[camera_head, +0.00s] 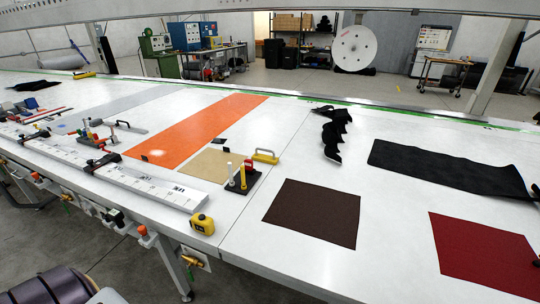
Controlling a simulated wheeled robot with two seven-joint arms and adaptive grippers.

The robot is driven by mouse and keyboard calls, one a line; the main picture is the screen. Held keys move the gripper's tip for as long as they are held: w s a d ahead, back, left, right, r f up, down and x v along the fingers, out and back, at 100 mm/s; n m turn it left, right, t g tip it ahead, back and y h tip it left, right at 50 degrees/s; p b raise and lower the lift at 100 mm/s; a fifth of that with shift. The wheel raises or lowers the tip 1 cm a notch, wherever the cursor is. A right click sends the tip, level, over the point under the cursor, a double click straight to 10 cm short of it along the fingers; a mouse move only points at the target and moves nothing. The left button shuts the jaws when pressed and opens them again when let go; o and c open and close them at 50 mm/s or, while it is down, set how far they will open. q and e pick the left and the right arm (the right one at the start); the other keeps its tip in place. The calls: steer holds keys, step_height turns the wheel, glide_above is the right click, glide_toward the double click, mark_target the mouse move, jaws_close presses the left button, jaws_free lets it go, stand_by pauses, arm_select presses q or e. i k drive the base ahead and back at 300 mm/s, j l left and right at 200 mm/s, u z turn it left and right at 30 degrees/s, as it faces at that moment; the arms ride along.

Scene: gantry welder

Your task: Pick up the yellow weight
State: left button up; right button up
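A yellow block with a raised handle (265,156), which looks like the yellow weight, lies on the white table near the middle of the view. It sits just behind a dark base with upright white, yellow and red parts (243,181). A similar yellow piece (84,75) lies far off at the table's back left edge. Neither of my grippers can be made out in the head view, so I cannot see either one near the weight.
A yellow tape measure (202,224) stands at the table's front edge, by a long white rail (130,176) with clamps. A tan sheet (210,165) and an orange strip (200,128) lie left of the weight. Crumpled black cloth (333,133) lies right. Bare tabletop separates them.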

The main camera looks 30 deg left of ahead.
mark_target(272, 160)
steer(key=j+z, duration=0.35)
steer(key=j, duration=0.45)
steer(key=k+j+z, duration=0.1)
steer(key=j+z, duration=0.25)
steer(key=j, duration=0.45)
